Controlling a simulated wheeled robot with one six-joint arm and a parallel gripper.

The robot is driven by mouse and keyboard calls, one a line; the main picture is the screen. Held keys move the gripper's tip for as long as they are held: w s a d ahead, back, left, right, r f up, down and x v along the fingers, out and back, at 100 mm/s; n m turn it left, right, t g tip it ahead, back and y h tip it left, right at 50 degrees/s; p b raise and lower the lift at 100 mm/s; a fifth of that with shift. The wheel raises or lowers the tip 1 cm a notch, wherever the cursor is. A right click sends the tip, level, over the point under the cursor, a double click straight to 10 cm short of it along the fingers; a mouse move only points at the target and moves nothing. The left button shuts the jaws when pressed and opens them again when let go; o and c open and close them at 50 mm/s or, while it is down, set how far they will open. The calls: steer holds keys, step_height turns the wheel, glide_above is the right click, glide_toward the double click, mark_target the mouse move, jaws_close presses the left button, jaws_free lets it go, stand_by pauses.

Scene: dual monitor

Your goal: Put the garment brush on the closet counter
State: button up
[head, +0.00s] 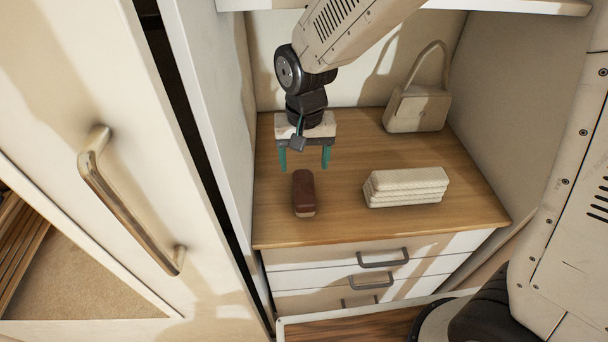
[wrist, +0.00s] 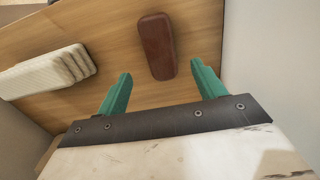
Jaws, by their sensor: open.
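The garment brush (head: 304,193), a dark red-brown block with rounded ends and a paler underside edge, lies on the wooden closet counter (head: 340,222) near its left side. It also shows in the wrist view (wrist: 157,46). My gripper (head: 304,168) has two green fingers, spread apart with nothing between them. It is over the counter, just behind the brush in the head view. In the wrist view the brush lies beyond the fingertips (wrist: 164,78), roughly between their lines. The gripper and the brush appear apart.
A folded cream knit stack (head: 405,188) lies to the brush's right, with a beige handbag (head: 417,108) behind it. Drawers (head: 370,266) are below the counter. A white closet panel (head: 205,120) stands close on the left. The counter's front middle is clear.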

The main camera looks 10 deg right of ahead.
steer(key=shift+d+r, duration=0.1)
steer(key=shift+r, duration=1)
steer(key=s+d+r+t, duration=0.1)
steer(key=s+d+r, duration=0.7)
steer(key=d+r, duration=0.4)
steer(key=s+d+r, duration=0.2)
steer(key=s+d, duration=0.6)
steer(key=s, duration=0.4)
steer(key=shift+d, duration=0.25)
steer(key=shift+t, duration=0.3)
